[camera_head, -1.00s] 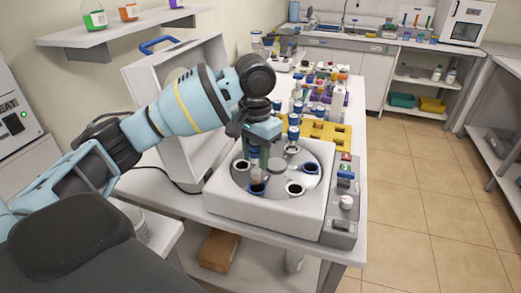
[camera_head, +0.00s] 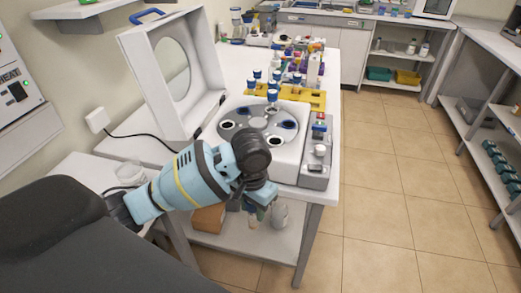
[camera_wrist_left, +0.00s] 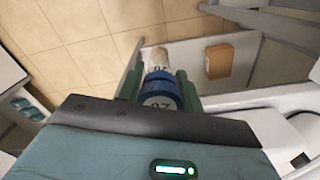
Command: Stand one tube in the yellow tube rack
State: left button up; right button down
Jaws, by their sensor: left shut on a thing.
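My left gripper (camera_head: 262,203) is in front of the white table, pointing down, away from the centrifuge. In the left wrist view its green fingers are shut on a tube with a blue cap (camera_wrist_left: 160,88), marked with a number, and a pale body. The yellow tube rack (camera_head: 318,98) is on the table behind the centrifuge. Several blue-capped tubes (camera_head: 277,76) stand at the rack; which slots they fill is hard to tell. My right gripper is not in view.
The open centrifuge (camera_head: 285,158) stands on the table, its round rotor (camera_head: 257,142) showing dark-rimmed holes. Its raised lid (camera_head: 140,65) is at the left. A control box (camera_head: 315,172) is at its right. A brown box (camera_head: 208,217) sits on the lower shelf. The floor to the right is clear.

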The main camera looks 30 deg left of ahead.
pick_arm(q)
jog(key=s+d+f+n, duration=0.1)
jog(key=s+f+n, duration=0.1)
jog(key=s+f, duration=0.5)
jog(key=shift+s+d+f, duration=0.35)
jog(key=shift+s, duration=0.35)
jog(key=shift+w+d, duration=0.1)
jog(key=shift+d, duration=0.05)
